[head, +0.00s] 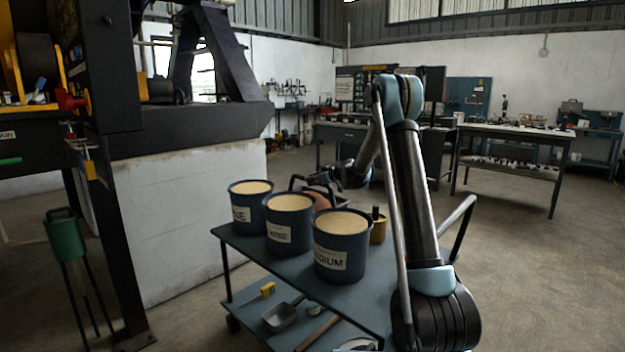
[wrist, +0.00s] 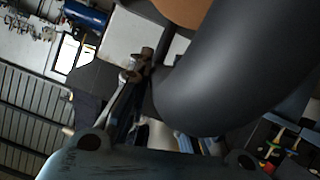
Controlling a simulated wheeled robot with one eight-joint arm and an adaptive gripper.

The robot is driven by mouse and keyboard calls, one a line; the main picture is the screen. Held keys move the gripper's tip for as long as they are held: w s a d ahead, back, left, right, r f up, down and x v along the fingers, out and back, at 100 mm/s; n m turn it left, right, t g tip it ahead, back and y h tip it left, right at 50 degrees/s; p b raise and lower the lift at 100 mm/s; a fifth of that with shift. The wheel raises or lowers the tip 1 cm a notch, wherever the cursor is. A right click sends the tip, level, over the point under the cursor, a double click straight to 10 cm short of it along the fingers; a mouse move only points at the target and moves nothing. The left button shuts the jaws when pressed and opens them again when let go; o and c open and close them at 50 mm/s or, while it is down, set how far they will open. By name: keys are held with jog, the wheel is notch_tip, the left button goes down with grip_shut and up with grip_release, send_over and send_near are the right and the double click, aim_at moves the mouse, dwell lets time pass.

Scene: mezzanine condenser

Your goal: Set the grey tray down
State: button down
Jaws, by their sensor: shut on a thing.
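The grey tray (head: 326,190) shows only in part in the head view, behind the blue tubs at the far side of the cart. A brown rounded thing sits at it and a dark handle loop rises beside it. My gripper (head: 341,178) reaches in from the right and is shut at the tray's edge. The tubs hide the tray's underside, so I cannot tell whether it touches the cart. In the wrist view my gripper's metal parts (wrist: 140,68) show near a large dark curved surface; the brown thing (wrist: 183,10) is at the top.
Three sand-filled blue tubs (head: 340,262) stand in a row on the blue-grey cart (head: 240,240). A small ochre pot (head: 378,228) stands right of them. The lower shelf holds a scoop (head: 282,316) and tools. A white block wall is left; workbenches stand behind, with open floor between.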

jog(key=shift+f, duration=0.15)
jog(key=c, duration=1.5)
grip_release()
jog(key=shift+f, duration=0.1)
jog(key=shift+o, duration=0.2)
jog(key=shift+s+d, duration=0.1)
notch_tip(320, 180, up, 5)
send_over(329, 188)
jog(key=shift+d+f, duration=0.1)
jog(key=shift+f, duration=0.05)
jog(key=shift+s, duration=0.1)
